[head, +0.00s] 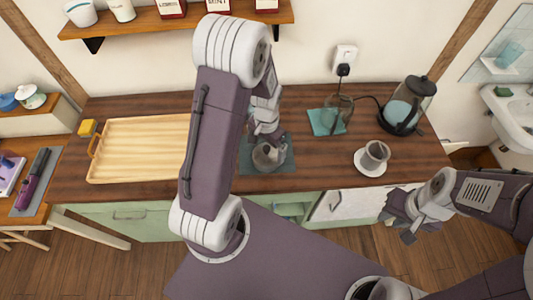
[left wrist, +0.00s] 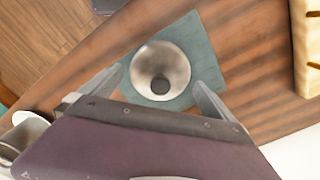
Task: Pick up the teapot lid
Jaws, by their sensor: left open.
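A round, shiny grey piece (head: 268,155) lies on a teal mat (head: 285,165) on the dark wooden counter; it may be the teapot lid. My right gripper (head: 402,220) hangs in front of the counter, away from the piece.
A wooden tray (head: 130,180) lies left of the mat. To the right are a clear glass vessel (head: 345,103) by a teal cloth (head: 320,122), a kettle (head: 410,103) and a cup (head: 376,153) on a saucer (head: 366,170). A shelf (head: 150,25) runs above.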

